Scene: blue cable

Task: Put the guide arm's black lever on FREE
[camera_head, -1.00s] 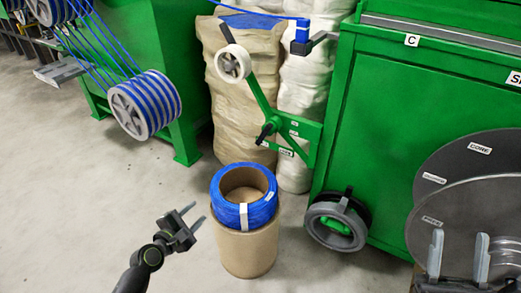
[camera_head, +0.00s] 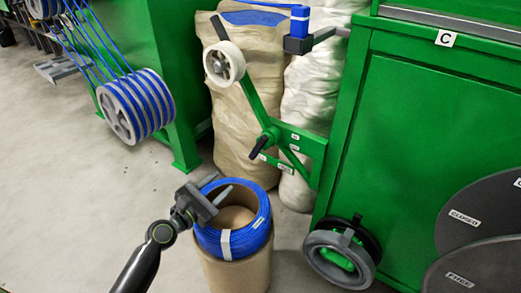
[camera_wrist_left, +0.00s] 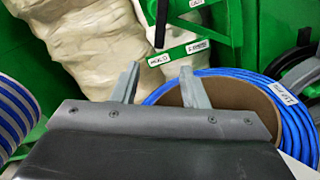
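The green guide arm (camera_head: 251,97) slants up to a white pulley (camera_head: 224,63). Its black lever (camera_head: 258,147) is at the pivot, pointing down-left by the small white labels; their text is unreadable in the head view. In the left wrist view the lever (camera_wrist_left: 160,24) hangs above a label (camera_wrist_left: 157,61) that seems to read HOLD; I cannot tell which label says FREE. My left gripper (camera_head: 217,187) is open and empty, above the coil's left side and short of the lever. It also shows in the left wrist view (camera_wrist_left: 160,82). My right gripper is not in view.
A blue cable coil (camera_head: 238,241) sits on a tan drum (camera_head: 236,272) below the lever. A green cabinet (camera_head: 430,160) with a grey caster (camera_head: 340,258) stands right. Wrapped sacks (camera_head: 238,120) are behind. A striped cable reel (camera_head: 137,106) is left. Floor is free lower left.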

